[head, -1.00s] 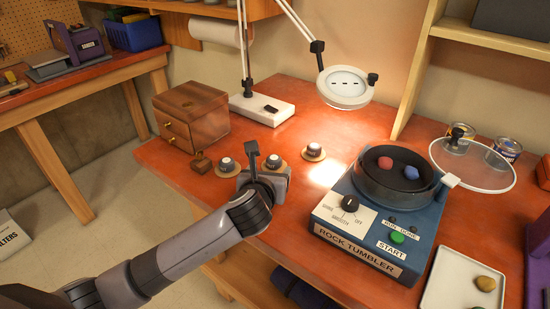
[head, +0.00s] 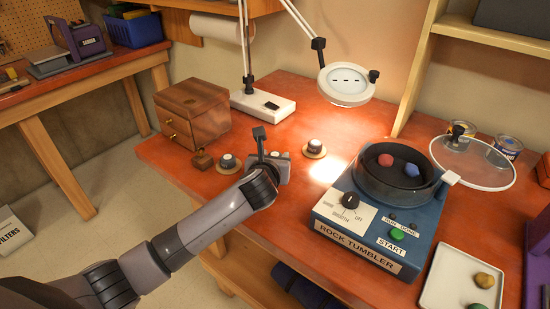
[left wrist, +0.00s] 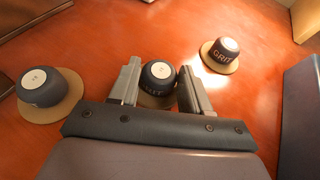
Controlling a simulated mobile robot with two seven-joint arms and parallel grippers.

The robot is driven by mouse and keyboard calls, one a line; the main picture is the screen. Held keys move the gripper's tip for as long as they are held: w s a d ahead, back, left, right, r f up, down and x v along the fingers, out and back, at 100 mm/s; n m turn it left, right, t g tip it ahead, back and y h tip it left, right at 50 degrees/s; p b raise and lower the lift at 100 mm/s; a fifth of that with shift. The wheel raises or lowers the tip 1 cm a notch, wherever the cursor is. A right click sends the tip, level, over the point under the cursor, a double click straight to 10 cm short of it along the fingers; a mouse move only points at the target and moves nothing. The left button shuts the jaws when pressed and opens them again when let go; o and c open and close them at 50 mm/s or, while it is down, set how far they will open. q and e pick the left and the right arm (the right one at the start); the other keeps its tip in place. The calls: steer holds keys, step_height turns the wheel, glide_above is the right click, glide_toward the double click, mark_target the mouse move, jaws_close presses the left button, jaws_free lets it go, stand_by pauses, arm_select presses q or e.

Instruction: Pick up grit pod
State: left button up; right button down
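Three dark, white-topped pods on round tan bases stand on the red-brown bench. The left pod (head: 228,162) also shows in the left wrist view (left wrist: 42,88). The right pod (head: 315,147) reads GRIT in the left wrist view (left wrist: 226,52). The middle pod (left wrist: 158,74), with partly hidden lettering, stands between the two fingers of my left gripper (left wrist: 160,85). The fingers are apart, one on each side of it; I cannot tell whether they touch it. In the head view my left gripper (head: 277,160) hides this pod. My right gripper is out of view.
A blue rock tumbler (head: 365,240) holds a red and a blue stone at right. A wooden drawer box (head: 195,112) and a lamp base (head: 263,106) stand behind. A white tray (head: 440,290) is at front right.

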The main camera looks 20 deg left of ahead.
arm_select(q)
steer(key=c, duration=0.5)
steer(key=shift+c, duration=0.2)
step_height(320, 180, up, 20)
